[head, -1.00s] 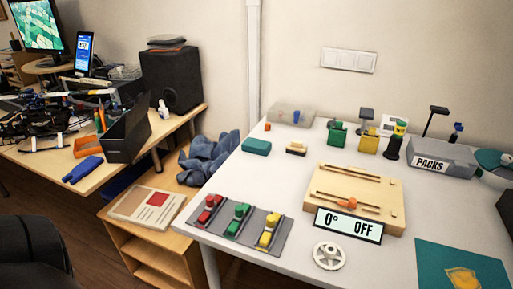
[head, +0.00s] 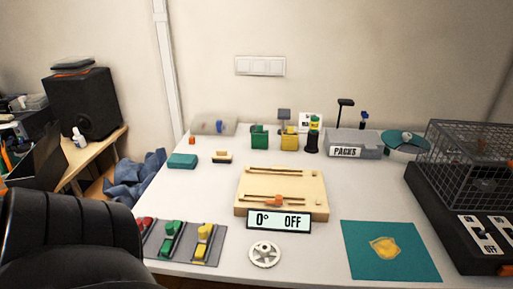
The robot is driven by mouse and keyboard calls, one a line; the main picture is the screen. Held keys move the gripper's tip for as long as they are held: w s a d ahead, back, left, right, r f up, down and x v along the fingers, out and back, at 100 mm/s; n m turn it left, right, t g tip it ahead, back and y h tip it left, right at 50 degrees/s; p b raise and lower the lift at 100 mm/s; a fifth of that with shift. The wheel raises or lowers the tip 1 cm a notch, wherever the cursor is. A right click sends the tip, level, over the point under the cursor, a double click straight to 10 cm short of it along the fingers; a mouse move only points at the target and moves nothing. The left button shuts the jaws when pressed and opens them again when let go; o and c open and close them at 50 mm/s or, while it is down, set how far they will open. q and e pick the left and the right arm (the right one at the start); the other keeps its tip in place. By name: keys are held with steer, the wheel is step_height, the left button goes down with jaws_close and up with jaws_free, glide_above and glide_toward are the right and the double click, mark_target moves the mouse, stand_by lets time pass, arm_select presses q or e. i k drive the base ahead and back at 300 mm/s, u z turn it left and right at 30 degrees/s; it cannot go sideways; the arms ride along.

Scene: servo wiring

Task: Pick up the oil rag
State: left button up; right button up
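No cloth is plainly marked as the oil rag. A crumpled yellow cloth-like piece (head: 384,248) lies on a flat teal mat (head: 420,264) at the front right of the white table. A heap of crumpled blue cloth (head: 136,178) is low at the left, beside the table's left edge and partly hidden. Neither of my grippers is in view, and nothing touches either cloth. A large black ribbed form fills the lower left corner; I cannot tell whether it is part of me.
On the table are a wooden slider board (head: 309,184), a display reading 0° OFF (head: 279,220), a white wheel (head: 265,254), coloured clamps on a grey strip (head: 215,254) and a PACKS box (head: 353,144). A wire cage (head: 470,155) stands at the right.

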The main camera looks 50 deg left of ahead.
mark_target(181, 161)
steer(key=z, duration=1.15)
steer(key=k, duration=1.15)
steer(key=u, duration=0.95)
